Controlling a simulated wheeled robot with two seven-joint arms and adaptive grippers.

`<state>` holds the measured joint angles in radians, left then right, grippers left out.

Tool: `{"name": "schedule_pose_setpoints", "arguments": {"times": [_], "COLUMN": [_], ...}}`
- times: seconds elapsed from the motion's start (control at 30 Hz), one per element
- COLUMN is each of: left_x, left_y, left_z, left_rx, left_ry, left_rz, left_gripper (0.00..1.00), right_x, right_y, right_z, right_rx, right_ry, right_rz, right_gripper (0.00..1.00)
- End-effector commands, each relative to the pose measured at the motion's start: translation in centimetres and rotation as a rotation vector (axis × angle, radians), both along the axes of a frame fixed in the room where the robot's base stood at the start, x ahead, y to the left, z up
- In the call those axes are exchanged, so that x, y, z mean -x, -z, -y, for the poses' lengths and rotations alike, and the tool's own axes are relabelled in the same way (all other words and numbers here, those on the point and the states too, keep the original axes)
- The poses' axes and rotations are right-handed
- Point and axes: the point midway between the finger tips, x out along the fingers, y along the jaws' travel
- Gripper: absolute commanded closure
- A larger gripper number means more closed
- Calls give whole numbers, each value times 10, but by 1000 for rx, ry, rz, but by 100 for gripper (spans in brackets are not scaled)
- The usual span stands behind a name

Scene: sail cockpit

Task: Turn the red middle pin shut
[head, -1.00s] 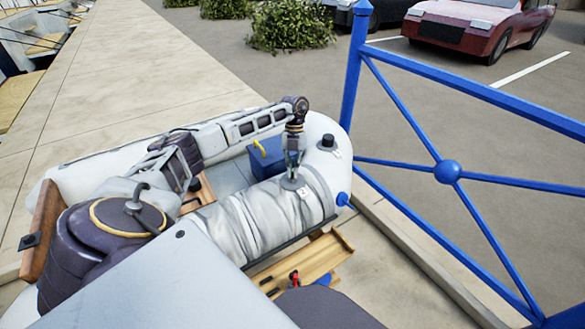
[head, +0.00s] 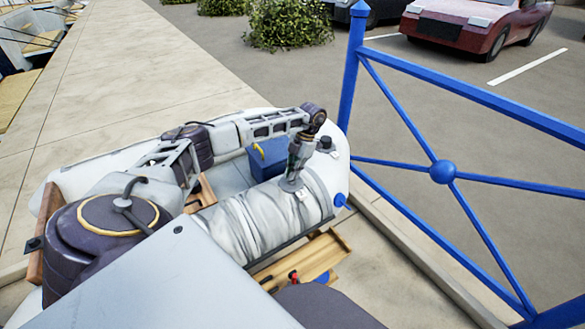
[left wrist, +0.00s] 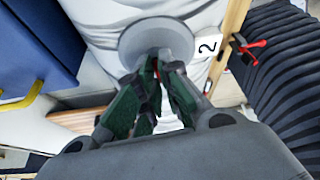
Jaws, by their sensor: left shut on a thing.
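My left gripper (head: 292,180) points down at a round grey disc on the side of the white fabric roll in the dinghy. In the left wrist view its green-padded fingers (left wrist: 155,72) are closed together at the grey disc (left wrist: 145,38). A small bit of the red pin (left wrist: 154,63) shows between the fingertips; the fingers hide most of it, so I cannot tell how far it is turned. A white tag marked 2 (left wrist: 206,46) sits beside the disc. My right gripper is not in view.
A blue box (head: 268,159) with a yellow handle stands beside the white roll (head: 245,225). A blue railing (head: 443,172) stands to the right.

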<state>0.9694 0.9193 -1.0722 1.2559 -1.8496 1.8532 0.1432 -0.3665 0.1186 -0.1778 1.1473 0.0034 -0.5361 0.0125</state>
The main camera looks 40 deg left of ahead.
Motion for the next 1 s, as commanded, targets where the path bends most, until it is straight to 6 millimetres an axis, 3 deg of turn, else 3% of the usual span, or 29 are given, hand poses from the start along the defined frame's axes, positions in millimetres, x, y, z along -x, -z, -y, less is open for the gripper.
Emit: {"name": "schedule_pose_setpoints", "arguments": {"times": [0.3,0.8,0.83,1.0], "left_x": [-1,-1,-1,0], "left_y": [-2,-1,-1,-1], "left_z": [1,1,1,1], "left_rx": [-2,-1,-1,0], "left_ry": [146,172,172,171], "left_rz": [3,3,3,2], "left_gripper": [100,100,92,71], "right_x": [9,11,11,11], "right_y": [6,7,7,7], "right_z": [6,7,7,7], "right_rx": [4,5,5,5], "right_ry": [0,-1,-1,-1], "right_rz": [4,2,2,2], "right_gripper": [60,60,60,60]}}
